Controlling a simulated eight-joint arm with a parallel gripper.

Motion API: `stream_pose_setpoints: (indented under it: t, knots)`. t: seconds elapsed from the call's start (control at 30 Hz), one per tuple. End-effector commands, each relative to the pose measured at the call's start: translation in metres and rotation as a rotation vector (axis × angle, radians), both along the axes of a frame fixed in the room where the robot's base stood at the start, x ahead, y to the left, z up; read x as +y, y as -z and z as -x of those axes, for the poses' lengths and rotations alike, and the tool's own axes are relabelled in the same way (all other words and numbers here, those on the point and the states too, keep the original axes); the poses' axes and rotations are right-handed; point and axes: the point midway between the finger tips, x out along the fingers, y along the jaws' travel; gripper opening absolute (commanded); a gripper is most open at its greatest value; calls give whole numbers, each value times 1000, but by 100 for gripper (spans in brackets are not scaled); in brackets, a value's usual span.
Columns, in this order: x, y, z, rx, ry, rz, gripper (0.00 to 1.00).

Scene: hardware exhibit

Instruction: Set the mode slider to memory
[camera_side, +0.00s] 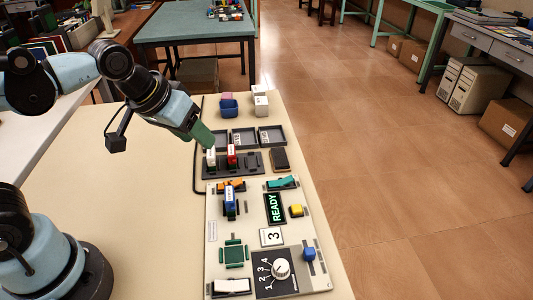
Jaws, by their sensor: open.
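My gripper (205,138) is at the upper left of the panel, pointing down over the black rack (252,171). It looks empty, though the gap between its green fingers is hard to see. The control panel (212,262) lies on the table. A yellow knob (296,210) sits in a slot right of the lit READY display (275,208). A blue knob (309,254) sits nearer the front at the right edge. I cannot tell which is the mode slider, and no memory label is legible. My gripper is apart from both.
The rack holds a white block (211,157) and a red block (231,155). The panel also bears a blue block (230,205), a teal lever (282,183), an orange lever (234,185), a dial (281,269) and a white rocker (232,286). Table left of the panel is clear.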

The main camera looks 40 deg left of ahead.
Motion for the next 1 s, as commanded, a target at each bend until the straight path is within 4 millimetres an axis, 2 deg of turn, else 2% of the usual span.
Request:
stream_pose_setpoints:
  t: [0.03, 0.3, 0.47, 0.63, 0.8, 1.0]
  knots:
    - [-17, -5, -8, 39, -19, 32, 47]
    - [-102, -12, -30, 257, -219, 146, 47]
    - [-158, -7, -33, 374, -355, 159, 47]
    - [-213, 5, -26, 463, -500, 138, 47]
    - [-246, 15, -17, 504, -601, 112, 47]
    - [-257, 23, -14, 515, -639, 102, 47]
